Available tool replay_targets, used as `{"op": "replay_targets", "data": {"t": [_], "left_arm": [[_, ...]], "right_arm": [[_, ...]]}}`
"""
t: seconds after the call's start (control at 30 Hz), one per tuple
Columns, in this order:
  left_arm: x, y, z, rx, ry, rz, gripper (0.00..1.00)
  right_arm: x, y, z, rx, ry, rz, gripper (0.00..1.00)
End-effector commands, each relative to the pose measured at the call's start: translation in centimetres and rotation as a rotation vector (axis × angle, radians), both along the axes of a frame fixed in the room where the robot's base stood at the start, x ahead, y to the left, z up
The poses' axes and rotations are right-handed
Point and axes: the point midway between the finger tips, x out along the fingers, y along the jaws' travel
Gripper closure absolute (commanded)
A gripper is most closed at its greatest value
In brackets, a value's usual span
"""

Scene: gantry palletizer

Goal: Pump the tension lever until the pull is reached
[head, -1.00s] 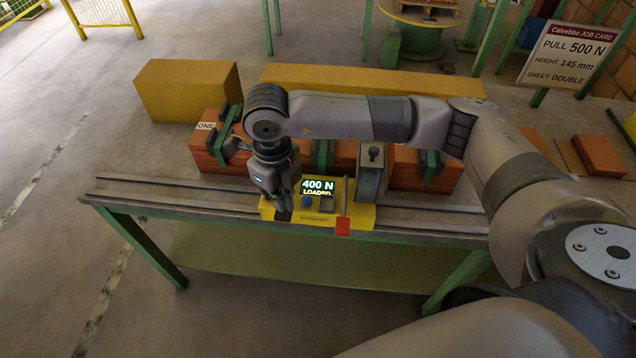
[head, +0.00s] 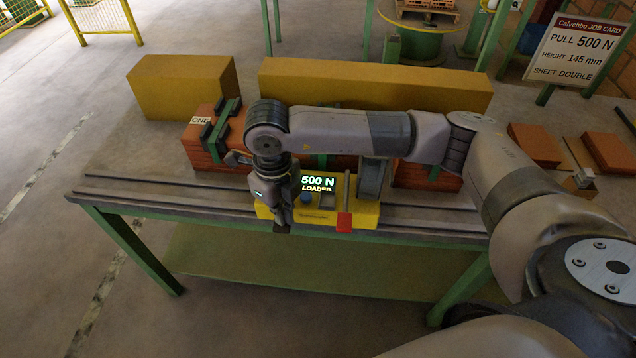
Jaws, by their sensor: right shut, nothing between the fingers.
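The yellow tensioning unit (head: 366,217) sits at the front edge of the bench. Its display (head: 318,184) reads 500 N, LOADED. A blue button (head: 307,197) is below the display. My right gripper (head: 282,229) is shut and points down at the unit's left end, left of the blue button. I cannot tell whether it touches anything there; the gripper hides that part of the unit. The job card (head: 585,48) reads PULL 500 N, HEIGHT 145 mm, SHEET DOUBLE. My left gripper is out of view.
Reddish-brown blocks with green straps (head: 213,135) lie behind the unit, partly hidden by my right arm. Yellow blocks (head: 375,85) stand at the back of the bench. Rails (head: 165,195) run along its front. Loose brown slabs (head: 608,150) lie at the right.

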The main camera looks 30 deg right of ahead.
Motion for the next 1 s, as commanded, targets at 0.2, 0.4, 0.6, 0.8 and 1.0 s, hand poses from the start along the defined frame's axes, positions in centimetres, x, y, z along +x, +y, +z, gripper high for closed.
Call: {"op": "replay_targets", "data": {"t": [0.2, 0.4, 0.6, 0.8, 1.0], "left_arm": [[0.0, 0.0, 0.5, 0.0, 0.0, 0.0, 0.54], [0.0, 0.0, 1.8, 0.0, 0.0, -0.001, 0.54], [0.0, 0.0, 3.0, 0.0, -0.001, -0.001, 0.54], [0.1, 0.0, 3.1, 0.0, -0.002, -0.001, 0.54], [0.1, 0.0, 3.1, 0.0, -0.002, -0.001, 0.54]], "right_arm": [[0.2, -0.1, 0.8, -0.001, -0.004, -0.003, 1.0], [0.2, -0.1, 3.4, -0.001, -0.004, -0.002, 1.0], [0.2, -0.1, 6.1, 0.0, -0.004, -0.001, 1.0], [0.2, -0.1, 6.7, -0.001, 0.0, -0.001, 1.0], [0.2, -0.1, 6.7, 0.0, -0.001, -0.001, 1.0]]}}
